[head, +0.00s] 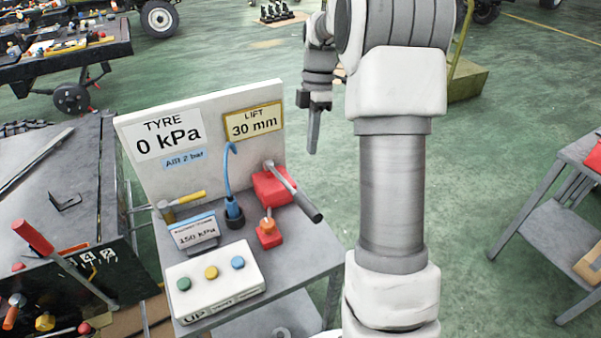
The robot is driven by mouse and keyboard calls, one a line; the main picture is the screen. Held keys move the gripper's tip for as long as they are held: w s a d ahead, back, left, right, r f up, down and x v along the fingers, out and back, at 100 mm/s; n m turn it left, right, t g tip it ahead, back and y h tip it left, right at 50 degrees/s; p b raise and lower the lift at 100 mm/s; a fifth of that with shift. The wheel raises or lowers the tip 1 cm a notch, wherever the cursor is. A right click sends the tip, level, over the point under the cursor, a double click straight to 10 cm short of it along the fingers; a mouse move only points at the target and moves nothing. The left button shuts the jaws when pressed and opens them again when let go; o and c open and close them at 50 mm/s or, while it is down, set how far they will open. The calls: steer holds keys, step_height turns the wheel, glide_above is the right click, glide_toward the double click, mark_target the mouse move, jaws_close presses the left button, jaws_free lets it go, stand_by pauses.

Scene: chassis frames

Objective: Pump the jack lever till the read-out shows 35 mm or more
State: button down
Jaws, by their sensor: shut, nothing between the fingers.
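The lift read-out (254,121) on the upright white panel shows 30 mm. The jack is a red block (268,187) at the right side of the bench. Its grey lever (281,176) slants down to the right and ends in a dark handle (307,206) past the bench edge. My gripper (312,148) is shut and empty, pointing down. In the picture it is above the handle and right of the panel, apart from the lever. Its exact distance from the lever cannot be told.
The bench also holds a white button box (214,282), a small 150 kPa display (194,231), a blue hose (228,170), a yellow-handled hammer (184,203) and a smaller red block with a knob (269,236). A tyre read-out (167,133) shows 0 kPa.

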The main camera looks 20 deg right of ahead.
mark_target(307, 202)
steer(key=shift+w+d+r+n, duration=0.25)
steer(key=shift+r+n, duration=0.15)
steer(key=shift+n, duration=0.2)
steer(key=shift+s, duration=0.1)
steer(key=x, duration=0.9)
steer(key=p+x, duration=0.1)
steer(key=x, duration=0.4)
steer(key=shift+s+a+r, duration=0.1)
steer(key=shift+s+a, duration=0.1)
steer(key=shift+s, duration=0.05)
